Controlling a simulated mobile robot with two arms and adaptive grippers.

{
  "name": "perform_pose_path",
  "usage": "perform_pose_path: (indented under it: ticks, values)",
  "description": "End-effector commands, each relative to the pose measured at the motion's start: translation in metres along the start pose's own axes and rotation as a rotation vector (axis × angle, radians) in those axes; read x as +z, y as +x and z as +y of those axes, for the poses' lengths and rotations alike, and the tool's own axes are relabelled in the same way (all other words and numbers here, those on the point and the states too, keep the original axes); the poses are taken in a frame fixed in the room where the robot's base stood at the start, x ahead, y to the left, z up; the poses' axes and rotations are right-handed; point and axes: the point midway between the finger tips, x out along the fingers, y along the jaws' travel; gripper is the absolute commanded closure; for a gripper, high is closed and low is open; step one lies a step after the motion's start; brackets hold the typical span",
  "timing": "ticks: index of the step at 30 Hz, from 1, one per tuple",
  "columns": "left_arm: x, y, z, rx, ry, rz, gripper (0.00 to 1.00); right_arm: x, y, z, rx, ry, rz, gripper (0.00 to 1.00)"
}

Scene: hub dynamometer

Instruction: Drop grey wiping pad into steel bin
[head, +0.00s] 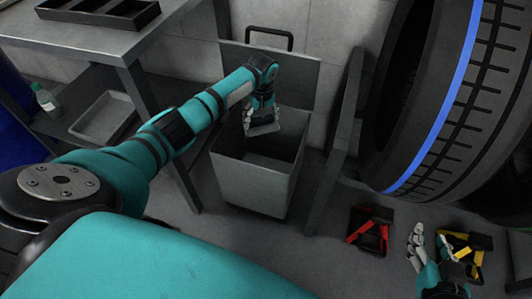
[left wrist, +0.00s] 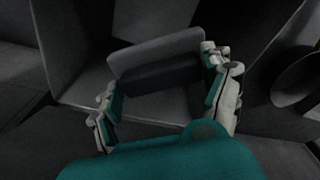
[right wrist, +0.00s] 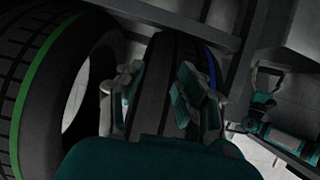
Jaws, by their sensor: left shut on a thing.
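The grey wiping pad (head: 265,130) is a flat slab held in my left gripper (head: 259,117) over the open top of the steel bin (head: 250,186). In the left wrist view the pad (left wrist: 156,56) spans between the two fingers of the left gripper (left wrist: 158,75), which are shut on it. The bin is a grey open box standing on the floor; its inside is dark. My right gripper (head: 430,240) is low at the right, far from the bin; its fingers stand apart and empty in the right wrist view (right wrist: 160,75).
A bench (head: 75,32) with a black tray is at the upper left, with a bottle (head: 46,100) and a metal tray (head: 102,117) on its lower shelf. A large blue-striped tyre (head: 430,110) fills the right. Black trays with red (head: 371,230) and yellow items (head: 465,250) lie on the floor.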

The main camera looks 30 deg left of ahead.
Motion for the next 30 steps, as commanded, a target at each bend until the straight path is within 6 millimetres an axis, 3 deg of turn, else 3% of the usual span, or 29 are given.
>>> perform_pose_path:
  ticks: [9, 19, 20, 21, 24, 30]
  values:
    - [0.000, 0.005, 0.000, 0.000, 0.000, 0.000, 0.44, -0.026, 0.003, -0.004, -0.008, 0.000, 0.143, 0.64]
    - [0.001, 0.005, 0.000, 0.000, 0.000, 0.000, 0.44, -0.030, 0.003, -0.004, -0.009, 0.000, 0.158, 0.64]
    - [0.001, 0.005, 0.000, 0.000, 0.000, 0.000, 0.17, -0.030, 0.003, -0.004, -0.009, 0.000, 0.158, 0.64]
    - [0.000, 0.005, 0.000, 0.000, 0.000, 0.000, 0.12, -0.029, 0.003, -0.004, -0.009, 0.000, 0.157, 0.64]
    - [0.001, 0.005, 0.000, 0.000, 0.000, 0.000, 0.00, -0.029, 0.003, -0.004, -0.009, 0.000, 0.157, 0.64]
    - [0.001, 0.005, 0.000, 0.000, 0.000, 0.000, 0.00, -0.029, 0.003, -0.004, -0.009, 0.000, 0.157, 0.64]
